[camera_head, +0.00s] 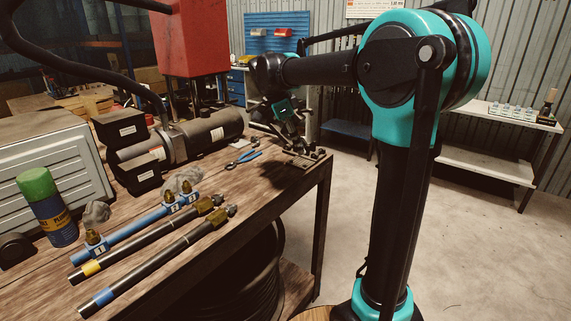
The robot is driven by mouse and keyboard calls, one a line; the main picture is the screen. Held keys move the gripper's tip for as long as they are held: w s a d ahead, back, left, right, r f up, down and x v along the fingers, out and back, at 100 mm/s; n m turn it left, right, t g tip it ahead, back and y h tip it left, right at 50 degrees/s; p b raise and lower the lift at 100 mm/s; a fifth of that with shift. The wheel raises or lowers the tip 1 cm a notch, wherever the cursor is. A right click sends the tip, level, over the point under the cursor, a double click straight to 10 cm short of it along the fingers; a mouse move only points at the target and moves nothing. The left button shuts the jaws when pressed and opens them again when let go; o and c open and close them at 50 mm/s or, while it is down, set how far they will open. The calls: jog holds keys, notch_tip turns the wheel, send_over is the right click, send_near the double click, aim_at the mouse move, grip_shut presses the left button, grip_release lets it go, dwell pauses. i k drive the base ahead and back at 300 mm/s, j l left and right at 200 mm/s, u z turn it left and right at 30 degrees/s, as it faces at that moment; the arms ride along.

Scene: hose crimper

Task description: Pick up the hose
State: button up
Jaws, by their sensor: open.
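Two black hoses lie side by side on the wooden workbench (262,190) at the left. One hose (140,246) has a yellow band at its near end, and the nearer hose (158,263) has a blue band. Both end in brass and metal fittings at the far right. My gripper (278,136) is small and dark in the picture, above the far right corner of the bench. It is open and well apart from the hoses, beyond their fitting ends. Its fingertips are hard to tell from the dark metal behind them.
A blue pipe with fittings (150,219) lies just behind the hoses. A spray can (49,211), black boxes (136,173) and a motor-like cylinder (212,133) stand behind. The bench between hoses and pliers is clear.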

aim_at(213, 220)
jog(key=u, duration=1.35)
jog(key=k+l+u, duration=0.25)
jog(key=k, duration=0.25)
jog(key=j, duration=0.1)
